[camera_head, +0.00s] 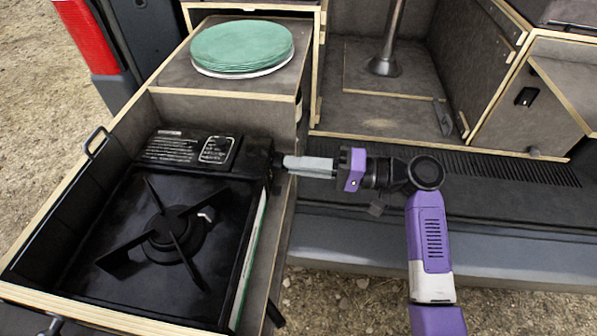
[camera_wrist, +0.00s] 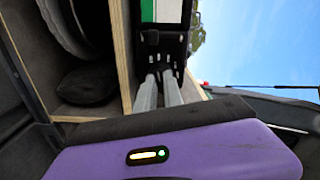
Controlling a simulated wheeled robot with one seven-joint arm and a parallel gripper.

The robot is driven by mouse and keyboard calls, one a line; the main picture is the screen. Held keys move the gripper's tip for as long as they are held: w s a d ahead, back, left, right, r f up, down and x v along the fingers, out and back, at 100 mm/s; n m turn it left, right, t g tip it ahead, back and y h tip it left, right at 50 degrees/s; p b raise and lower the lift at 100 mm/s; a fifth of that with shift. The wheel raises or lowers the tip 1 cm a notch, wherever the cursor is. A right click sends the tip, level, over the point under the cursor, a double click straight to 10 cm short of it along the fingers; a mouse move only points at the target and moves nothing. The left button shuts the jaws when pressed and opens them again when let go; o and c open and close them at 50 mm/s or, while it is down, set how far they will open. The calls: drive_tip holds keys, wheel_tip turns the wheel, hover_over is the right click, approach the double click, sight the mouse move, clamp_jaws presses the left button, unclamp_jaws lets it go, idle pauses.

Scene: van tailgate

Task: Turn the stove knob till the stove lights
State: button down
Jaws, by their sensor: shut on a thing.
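The black stove (camera_head: 165,230) sits in the pull-out drawer at the left in the head view, with one burner (camera_head: 172,235) under a pan support. No flame shows at the burner. My gripper (camera_head: 284,164) reaches in from the right and its fingertips are at the stove's right side near the back corner. In the wrist view my two grey fingers (camera_wrist: 158,88) point at the black side of the stove (camera_wrist: 165,42) and are close together. The fingers are shut on the knob, which is mostly hidden between them.
The drawer's wooden right wall (camera_head: 277,235) runs just beside the stove, below my gripper. The van floor with a black grille (camera_head: 500,170) lies to the right. A metal post foot (camera_head: 384,66) stands at the back.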

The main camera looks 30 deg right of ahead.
drive_tip(key=shift+f+n+b, duration=0.2)
drive_tip(key=shift+n+b, duration=1.15)
drive_tip(key=shift+n, duration=0.25)
drive_tip(key=c, duration=1.5)
unclamp_jaws()
drive_tip(key=shift+r, duration=0.1)
drive_tip(key=shift+o, duration=0.2)
drive_tip(key=v, duration=0.8)
